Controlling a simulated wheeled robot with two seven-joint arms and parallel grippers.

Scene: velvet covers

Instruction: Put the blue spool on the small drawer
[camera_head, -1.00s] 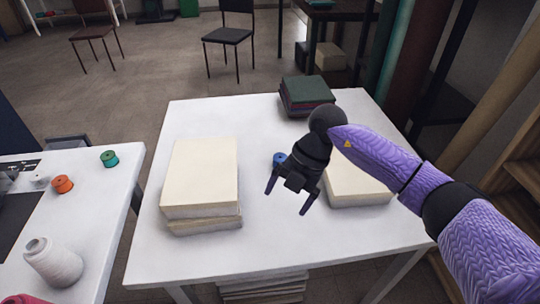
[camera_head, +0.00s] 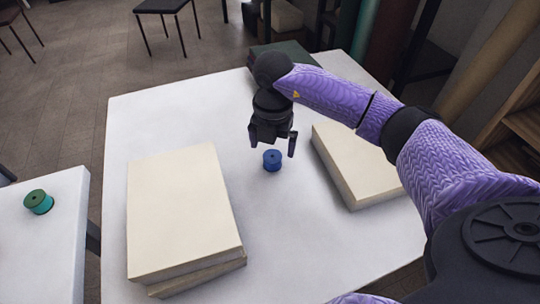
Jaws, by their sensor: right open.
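The blue spool (camera_head: 272,160) stands upright on the white table (camera_head: 285,240), between two cream blocks. My right gripper (camera_head: 272,150) is open, with its fingers pointing down just behind and above the spool. The spool does not look held; the exact gap between it and the fingers is hard to tell. No small drawer can be made out. My left gripper is not in view.
A cream stack (camera_head: 180,215) lies left of the spool, and another cream block (camera_head: 355,165) lies right of it. A dark folded pile (camera_head: 290,52) is at the table's back. A green spool (camera_head: 38,202) stands on the left table.

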